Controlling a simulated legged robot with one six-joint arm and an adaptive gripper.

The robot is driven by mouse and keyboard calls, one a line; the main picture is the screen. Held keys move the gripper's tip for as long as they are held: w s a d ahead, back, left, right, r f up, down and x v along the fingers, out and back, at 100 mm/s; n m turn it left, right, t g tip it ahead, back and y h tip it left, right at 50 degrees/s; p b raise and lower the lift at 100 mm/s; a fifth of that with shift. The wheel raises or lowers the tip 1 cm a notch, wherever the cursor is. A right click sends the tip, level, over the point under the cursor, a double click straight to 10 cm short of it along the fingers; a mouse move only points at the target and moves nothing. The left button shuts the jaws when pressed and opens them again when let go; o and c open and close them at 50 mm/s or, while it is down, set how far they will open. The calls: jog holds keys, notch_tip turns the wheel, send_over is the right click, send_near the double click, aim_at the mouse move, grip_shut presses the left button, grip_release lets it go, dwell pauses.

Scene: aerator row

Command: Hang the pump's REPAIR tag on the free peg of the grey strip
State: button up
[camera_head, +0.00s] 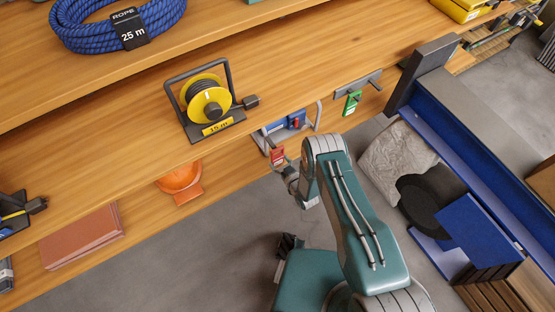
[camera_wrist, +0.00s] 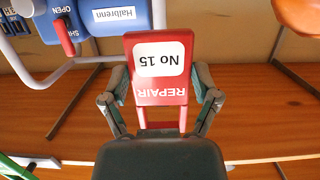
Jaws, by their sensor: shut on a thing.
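The red REPAIR tag (camera_wrist: 160,92), marked No 15, is pinched between the fingers of my gripper (camera_wrist: 162,84) in the wrist view, where its lettering is upside down. In the head view the tag (camera_head: 277,156) shows small at the end of my arm, with my gripper (camera_head: 281,166) partly hidden by the wrist. The blue pump (camera_head: 284,127) is just behind the tag; in the wrist view its body (camera_wrist: 115,18) has a red lever. The grey strip (camera_head: 371,80) is to the right, with a green tag (camera_head: 352,103) hanging at its left part. Its free peg is too small to make out clearly.
A yellow cable reel (camera_head: 207,101) stands on the shelf above the pump. A grey tube frame (camera_head: 318,117) surrounds the pump. An orange helmet (camera_head: 182,178) lies to the left. A dark post (camera_head: 425,72) and blue beam (camera_head: 475,140) stand right of the strip.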

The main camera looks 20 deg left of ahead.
jog(key=shift+f+v, duration=0.15)
jog(key=shift+v, duration=0.7)
jog(key=shift+f+v, duration=0.2)
jog(key=shift+v, duration=0.6)
jog(key=w+d+r+m+t+h, duration=0.3)
jog(key=w+d+r+m+h, duration=0.15)
jog(key=d+r, duration=0.65)
jog(key=w+d+r+m+t+h, duration=0.25)
jog(key=w+d+r+h, duration=0.2)
jog(key=d+r, duration=0.65)
jog(key=s+d+r+m+h, duration=0.2)
jog(key=d+r, duration=0.6)
jog(key=r, duration=0.1)
jog(key=shift+s+r+m+h, duration=0.15)
jog(key=shift+s+m+h, duration=0.15)
jog(key=shift+m+h, duration=0.1)
